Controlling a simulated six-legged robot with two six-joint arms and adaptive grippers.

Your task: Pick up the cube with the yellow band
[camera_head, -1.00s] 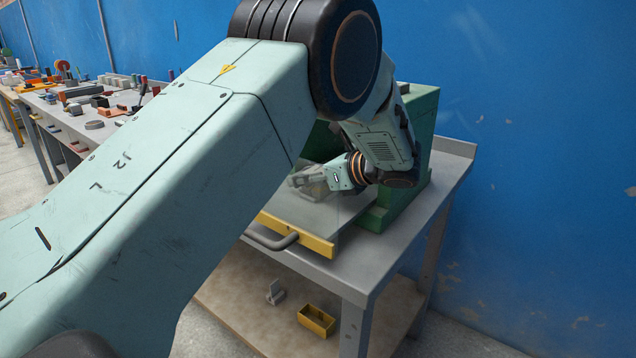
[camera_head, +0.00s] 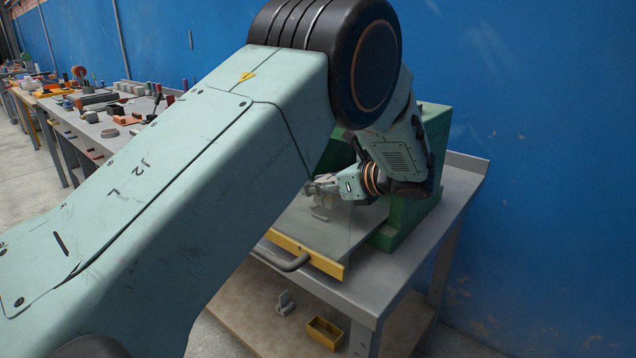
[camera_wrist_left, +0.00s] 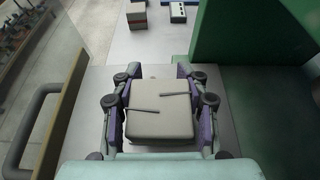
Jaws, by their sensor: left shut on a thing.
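My left gripper (camera_head: 322,186) is over the grey plate (camera_head: 365,215) behind the yellow front bar. In the left wrist view its fingers (camera_wrist_left: 162,110) are shut on a grey block (camera_wrist_left: 160,100) with a square top and two thin dark bars on it. No yellow band shows on this block from here; its sides are mostly hidden by the fingers. In the head view a small grey part (camera_head: 320,212) shows just under the fingers. Whether the block touches the plate I cannot tell. My right gripper is not in view.
The yellow bar (camera_head: 318,262) carries a grey handle (camera_head: 280,262). A green housing (camera_head: 425,150) stands close at the right. A yellow bin (camera_head: 325,332) is on the lower shelf.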

